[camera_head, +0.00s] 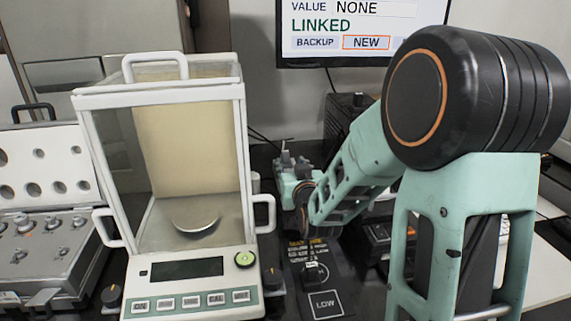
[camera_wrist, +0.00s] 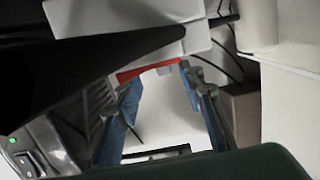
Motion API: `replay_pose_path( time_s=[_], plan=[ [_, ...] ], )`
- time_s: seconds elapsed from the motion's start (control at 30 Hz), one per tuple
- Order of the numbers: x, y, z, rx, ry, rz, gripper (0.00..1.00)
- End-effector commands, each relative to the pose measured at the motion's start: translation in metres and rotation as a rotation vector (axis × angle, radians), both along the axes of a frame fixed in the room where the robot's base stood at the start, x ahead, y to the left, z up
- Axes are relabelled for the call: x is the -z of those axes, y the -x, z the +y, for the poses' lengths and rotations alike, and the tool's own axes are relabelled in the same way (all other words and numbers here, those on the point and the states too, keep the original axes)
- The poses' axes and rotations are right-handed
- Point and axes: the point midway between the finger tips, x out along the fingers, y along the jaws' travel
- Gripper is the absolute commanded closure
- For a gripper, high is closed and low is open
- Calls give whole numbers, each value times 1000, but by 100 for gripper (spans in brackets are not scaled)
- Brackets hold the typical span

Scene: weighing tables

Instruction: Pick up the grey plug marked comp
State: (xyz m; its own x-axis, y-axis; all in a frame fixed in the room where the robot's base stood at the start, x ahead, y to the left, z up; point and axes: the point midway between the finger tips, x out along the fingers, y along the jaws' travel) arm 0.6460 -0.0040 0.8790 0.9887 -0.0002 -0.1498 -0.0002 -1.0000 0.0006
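My gripper (camera_head: 289,160) shows small in the head view, just right of the glass weighing case, beyond my bent arm. In the wrist view its two blue-grey fingers (camera_wrist: 162,100) stand apart with a clear gap between them, showing a pale surface behind. I see nothing held between them. I cannot make out a grey plug marked comp in either view. My arm hides part of the table on the right.
A balance in a glass case (camera_head: 190,200) stands left of my gripper, its handle (camera_head: 264,213) jutting toward the arm. A metal case (camera_head: 40,250) sits far left. A screen (camera_head: 345,30) and cables are behind.

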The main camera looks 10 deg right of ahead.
Motion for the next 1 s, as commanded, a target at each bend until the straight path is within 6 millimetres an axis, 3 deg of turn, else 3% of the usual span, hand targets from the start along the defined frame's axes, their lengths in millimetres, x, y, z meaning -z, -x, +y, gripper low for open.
replay_pose_path(
  time_s=[0.43, 0.73, 1.0],
  plan=[
    [6, -49, 4, 0, -1, 0, 64],
    [6, -54, 4, 0, -1, 0, 64],
    [6, -54, 4, 0, -1, 0, 91]
  ],
)
